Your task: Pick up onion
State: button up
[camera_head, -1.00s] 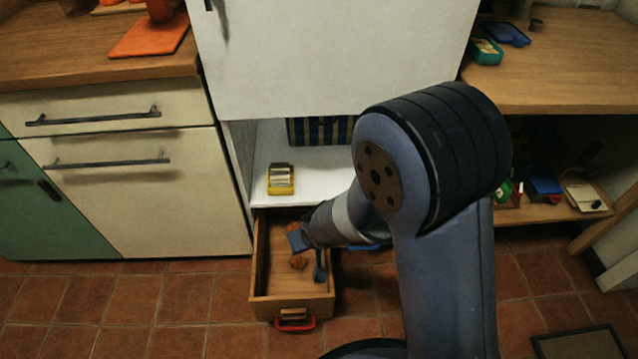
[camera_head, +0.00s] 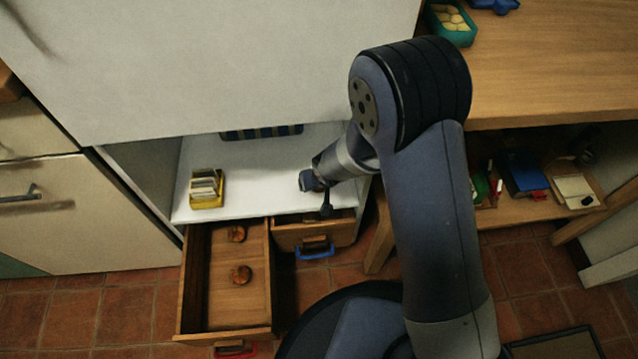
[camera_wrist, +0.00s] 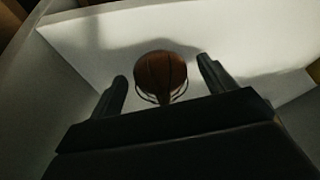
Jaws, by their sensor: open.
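My gripper (camera_head: 318,196) is open, to the right of this drawer, by the white shelf's front edge and above the right drawer (camera_head: 342,232). In the wrist view a round, dark brown thing like an onion (camera_wrist: 160,72) shows between my open fingers, with thin dark curved lines around its lower part. I cannot tell whether the fingers touch it. In the head view I cannot make it out.
A yellow box of cards (camera_head: 206,189) stands on the white shelf (camera_head: 250,165) at left. The right drawer has a blue handle (camera_head: 316,253) and is partly open. A large white panel (camera_head: 200,70) hangs above. A lower shelf at right holds several small things.

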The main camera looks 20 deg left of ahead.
jog(key=shift+c, duration=0.5)
jog(key=c, duration=1)
jog(key=shift+r, duration=0.1)
